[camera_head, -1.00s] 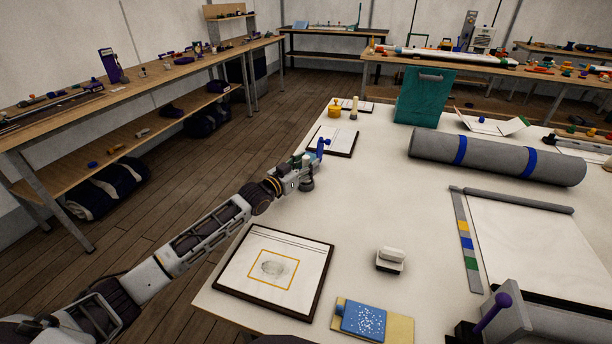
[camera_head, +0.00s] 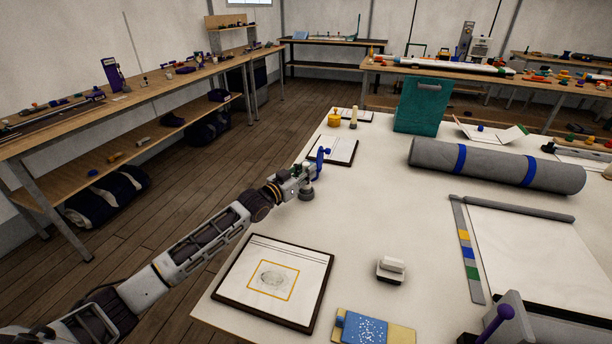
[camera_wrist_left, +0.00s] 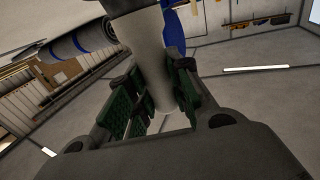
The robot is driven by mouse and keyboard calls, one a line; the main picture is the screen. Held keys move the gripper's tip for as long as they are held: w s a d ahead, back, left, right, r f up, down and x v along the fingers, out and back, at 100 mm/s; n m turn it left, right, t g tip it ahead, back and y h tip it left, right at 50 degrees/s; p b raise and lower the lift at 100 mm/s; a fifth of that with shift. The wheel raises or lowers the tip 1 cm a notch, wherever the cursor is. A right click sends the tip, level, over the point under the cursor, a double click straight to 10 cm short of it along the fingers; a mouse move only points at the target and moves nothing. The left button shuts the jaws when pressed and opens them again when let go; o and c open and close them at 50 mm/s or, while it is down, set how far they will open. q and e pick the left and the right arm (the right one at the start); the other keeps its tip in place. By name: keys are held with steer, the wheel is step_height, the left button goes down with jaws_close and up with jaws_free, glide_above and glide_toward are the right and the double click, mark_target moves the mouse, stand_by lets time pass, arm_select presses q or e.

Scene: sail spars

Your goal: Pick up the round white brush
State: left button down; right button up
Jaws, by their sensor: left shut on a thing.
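My left gripper (camera_head: 303,179) is over the left part of the white table, short of the far clipboard. In the left wrist view its green-padded fingers (camera_wrist_left: 155,110) are closed around a pale, round, tapering body (camera_wrist_left: 148,45), which looks like the round white brush. In the head view the hand hides most of it; a grey round part (camera_head: 307,194) shows just below the fingers. I cannot tell whether this part touches the table. A blue part shows just beyond the fingers. My right gripper is out of view.
A framed sheet (camera_head: 273,282) lies in front of the hand, and a clipboard (camera_head: 333,150) lies beyond it. A white block with a dark base (camera_head: 390,269) stands mid-table. A grey roll with blue straps (camera_head: 495,165) lies to the right. The table between them is clear.

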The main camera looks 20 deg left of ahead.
arm_select(q)
step_height(320, 180, up, 7)
steer(key=shift+r, duration=0.15)
steer(key=shift+r+p, duration=0.3)
steer(key=shift+r, duration=0.55)
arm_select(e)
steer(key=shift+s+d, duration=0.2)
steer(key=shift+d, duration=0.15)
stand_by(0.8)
